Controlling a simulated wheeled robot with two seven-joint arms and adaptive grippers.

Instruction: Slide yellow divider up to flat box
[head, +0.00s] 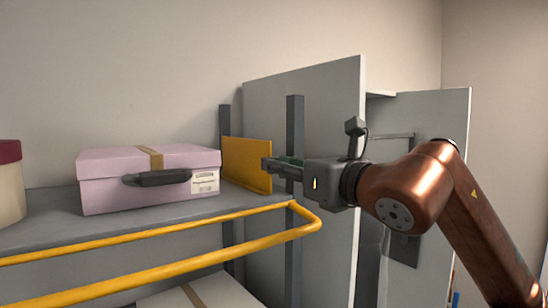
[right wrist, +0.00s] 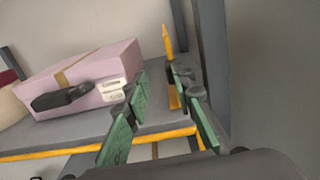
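The yellow divider (head: 245,160) stands upright near the right end of the grey shelf. It shows nearly edge-on in the right wrist view (right wrist: 168,42). The flat box (head: 122,194) is pale pink with a brown tape strip, a dark handle and a white label. It sits on the shelf left of the divider, and the right wrist view (right wrist: 88,100) shows a gap between them. My right gripper (head: 268,164) is at the divider's right front edge, its green-padded fingers apart. In the right wrist view the divider lies close to the right finger; contact is unclear. My left gripper is out of view.
The grey shelf (head: 45,232) has a yellow rail (head: 150,273) along its front. A cream round box with a dark red lid (head: 9,190) stands at the far left. Grey posts (head: 294,200) and a pale panel (head: 330,120) stand close by the right gripper.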

